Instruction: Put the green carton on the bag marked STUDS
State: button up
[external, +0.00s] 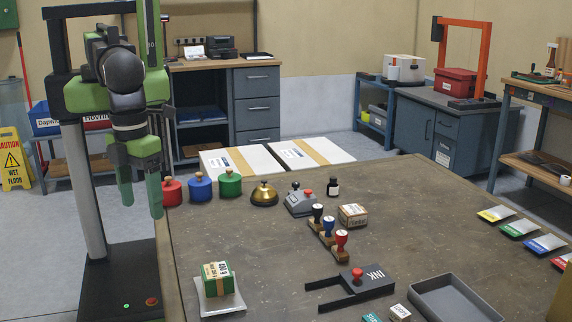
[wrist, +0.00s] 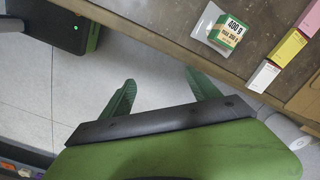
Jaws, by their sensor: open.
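The green carton (external: 217,283), with a white and tan label, stands on a pale square plate (external: 222,308) near the table's left front edge. The carton also shows in the wrist view (wrist: 228,34), upper right. Several flat white bags with coloured ends, such as the yellow one (external: 496,214), green one (external: 519,228) and blue one (external: 545,245), lie at the table's right side. Their print is too small to read, so I cannot tell which says STUDS. My gripper (external: 141,202) is open and empty, beyond the table's left edge, apart from the carton.
Red, blue and green lidded weights (external: 230,183), a brass bell (external: 264,193), stamps (external: 328,232) and a small box (external: 352,215) stand mid-table. The table's right-centre is clear.

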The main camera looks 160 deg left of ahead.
jog(key=s+d+n, duration=0.5)
jog(key=s, duration=0.3)
jog(key=s+d+n, duration=0.5)
jog(key=s+d, duration=0.1)
jog(key=s, duration=0.2)
jog(key=shift+s, duration=0.15)
